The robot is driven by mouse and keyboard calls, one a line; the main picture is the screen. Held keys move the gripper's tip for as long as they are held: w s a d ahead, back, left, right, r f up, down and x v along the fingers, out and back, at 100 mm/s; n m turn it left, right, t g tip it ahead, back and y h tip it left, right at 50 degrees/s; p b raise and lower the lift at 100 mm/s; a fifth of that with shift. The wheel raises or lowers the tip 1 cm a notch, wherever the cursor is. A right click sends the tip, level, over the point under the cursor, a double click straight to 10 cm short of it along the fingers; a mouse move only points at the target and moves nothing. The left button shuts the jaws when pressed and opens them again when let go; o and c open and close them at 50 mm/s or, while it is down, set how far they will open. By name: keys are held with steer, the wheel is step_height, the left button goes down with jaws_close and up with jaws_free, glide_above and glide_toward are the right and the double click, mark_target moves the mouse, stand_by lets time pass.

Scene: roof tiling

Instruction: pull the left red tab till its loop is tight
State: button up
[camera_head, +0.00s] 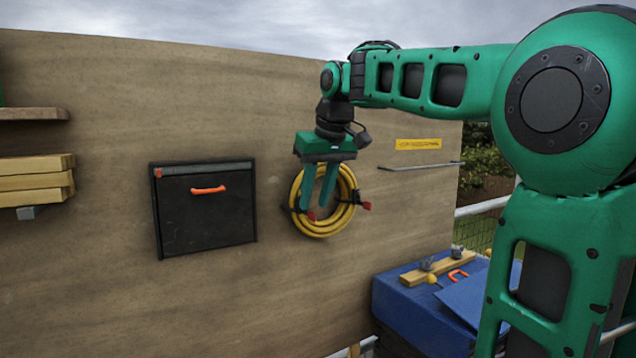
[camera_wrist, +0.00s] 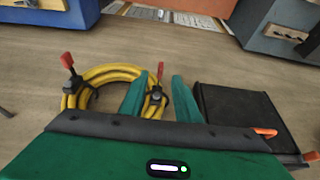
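A coil of yellow hose (camera_head: 342,222) hangs on the wooden wall, with dark straps around it; it also shows in the wrist view (camera_wrist: 110,72). The left red tab (camera_head: 311,216) is at the coil's lower left. In the wrist view this tab (camera_wrist: 160,70) appears between my fingertips, above its dark strap (camera_wrist: 155,96). The right red tab (camera_head: 366,205) sticks out on the coil's other side. My gripper (camera_head: 316,207) points down in front of the coil, its fingers apart with a gap around the left tab. How tight the left loop is cannot be told.
A black case (camera_head: 206,215) with an orange handle is on the wall left of the coil. Wooden boards (camera_head: 35,181) are further left. A blue chest (camera_head: 400,312) with loose items stands at lower right. A thin metal bar (camera_head: 420,166) is right of the coil.

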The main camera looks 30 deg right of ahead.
steer(key=shift+x, duration=1.45)
jaws_close()
steer(key=shift+s, duration=1.8)
steer(key=shift+o, duration=2.3)
jaws_free()
